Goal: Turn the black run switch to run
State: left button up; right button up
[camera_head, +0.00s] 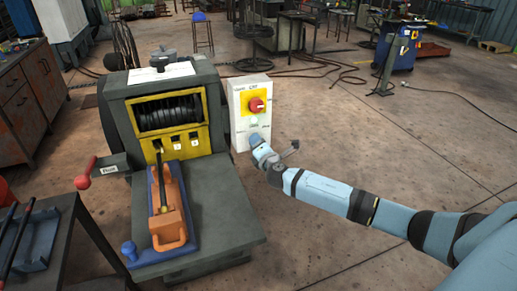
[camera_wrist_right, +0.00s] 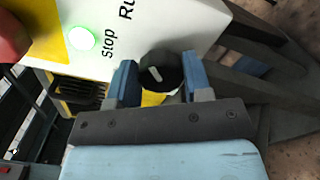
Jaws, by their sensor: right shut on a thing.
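The black run switch (camera_wrist_right: 160,72) is a round knob with a short slanted white mark, low on the face of the white control box (camera_head: 237,97). I cannot tell which label the mark points at. The words "Stop" and "Run" show beside the knob in the right wrist view. My right gripper (camera_head: 257,143) is at the lower front of the box; in the right wrist view its two blue fingers (camera_wrist_right: 157,82) stand on either side of the knob, shut on it. The gripper hides the switch in the head view. My left gripper is out of view.
Above the switch are a lit green lamp (camera_wrist_right: 82,38) and a red knob (camera_head: 257,104) on a yellow plate. Left of the box stands the dark capstan machine (camera_head: 118,103) with a red-knobbed lever (camera_head: 82,182) and an orange-handled part (camera_head: 170,226). The floor at right is mostly clear.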

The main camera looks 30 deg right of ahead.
jog(key=shift+m, duration=0.4)
jog(key=o, duration=0.9)
jog(key=v, duration=1.4)
jog(key=shift+f, duration=0.1)
